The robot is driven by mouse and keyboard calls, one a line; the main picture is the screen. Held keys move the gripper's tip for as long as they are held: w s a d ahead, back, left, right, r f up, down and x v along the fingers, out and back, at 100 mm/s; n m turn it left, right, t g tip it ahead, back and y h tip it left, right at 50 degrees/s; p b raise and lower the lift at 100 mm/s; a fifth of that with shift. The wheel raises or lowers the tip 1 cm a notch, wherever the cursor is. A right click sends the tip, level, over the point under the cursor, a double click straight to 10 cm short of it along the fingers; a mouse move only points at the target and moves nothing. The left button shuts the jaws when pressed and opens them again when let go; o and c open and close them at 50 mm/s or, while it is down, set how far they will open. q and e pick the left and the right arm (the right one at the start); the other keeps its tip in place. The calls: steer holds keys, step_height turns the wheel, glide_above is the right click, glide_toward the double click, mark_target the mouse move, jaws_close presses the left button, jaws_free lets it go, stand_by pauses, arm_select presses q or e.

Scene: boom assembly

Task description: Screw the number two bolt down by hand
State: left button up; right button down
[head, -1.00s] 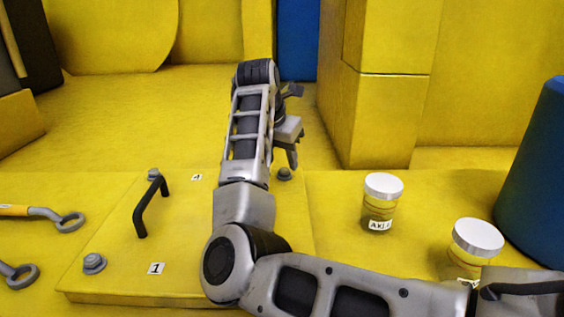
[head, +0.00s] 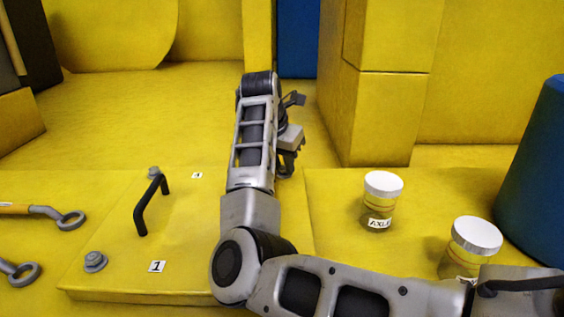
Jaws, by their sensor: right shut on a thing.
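My right gripper (head: 288,166) points down at the back right corner of the yellow cover plate (head: 130,270). It is shut on a bolt there; the gripper hides that bolt's head, and no number label for it shows. I cannot tell how far the bolt is screwed in. A bolt (head: 95,261) with a label "1" (head: 157,266) is at the plate's front left corner, and another bolt (head: 153,171) is at its back left corner. My right arm covers the plate's front right corner. My left gripper is not in view.
A black handle (head: 150,205) rises from the plate. Two wrench-like tools, one upper (head: 70,220) and one lower (head: 25,275), lie at the left. A jar labelled "AXLE" (head: 380,200) and another white-lidded jar (head: 472,245) stand at the right, before a blue cylinder (head: 540,190).

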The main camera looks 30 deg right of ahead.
steer(key=shift+w+m+g, duration=0.15)
steer(key=shift+m+g, duration=0.25)
steer(key=shift+m, duration=0.6)
steer(key=shift+w+a+m+g+b, duration=0.1)
steer(key=shift+m+g+b, duration=0.25)
steer(key=shift+m, duration=0.55)
steer(key=m+g, duration=0.1)
steer(key=m, duration=0.1)
steer(key=m+g, duration=0.1)
steer(key=m, duration=0.2)
steer(key=shift+w+r+p, duration=0.15)
steer(key=shift+w+p, duration=0.05)
steer(key=shift+p, duration=0.1)
steer(key=shift+w+m+g, duration=0.1)
steer(key=shift+m+g, duration=0.25)
steer(key=shift+m, duration=0.85)
steer(key=shift+d, duration=0.2)
steer(key=c, duration=1.2)
jaws_free()
steer(key=shift+c, duration=0.2)
